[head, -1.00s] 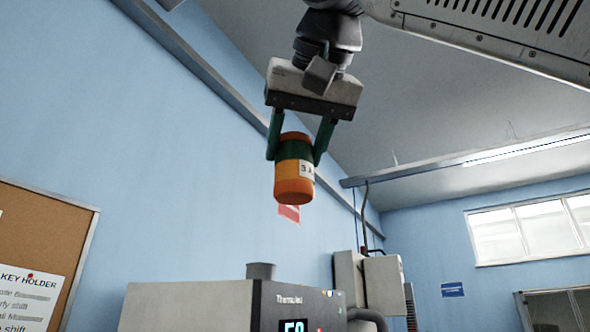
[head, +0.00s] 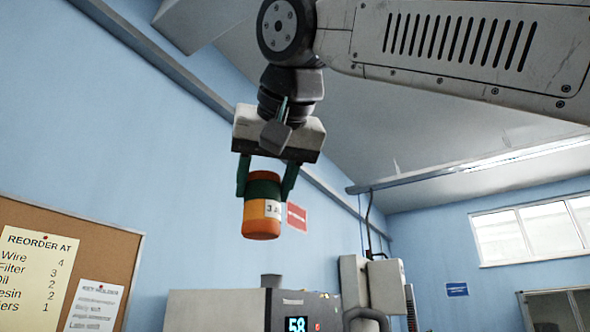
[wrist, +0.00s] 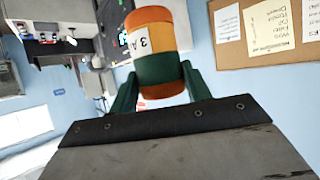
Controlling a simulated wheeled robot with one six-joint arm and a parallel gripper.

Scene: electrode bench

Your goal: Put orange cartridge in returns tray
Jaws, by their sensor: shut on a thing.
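The orange cartridge (head: 262,222) has a dark green band and a white label with dark print. It hangs roughly upright in my gripper (head: 266,186), whose dark green fingers are shut on its sides. It is held up in the air, clear of any surface, in front of the blue wall. In the wrist view the cartridge (wrist: 150,40) sits between the two fingers (wrist: 160,85), with its label to the left. I cannot make out the returns tray in either view.
A grey machine (head: 215,312) with a lit display stands below the cartridge. Grey wall boxes with a pipe (head: 385,285) are to its right. A cork board (head: 112,245) with notices hangs at the left. A bench with small items (wrist: 50,45) shows in the wrist view.

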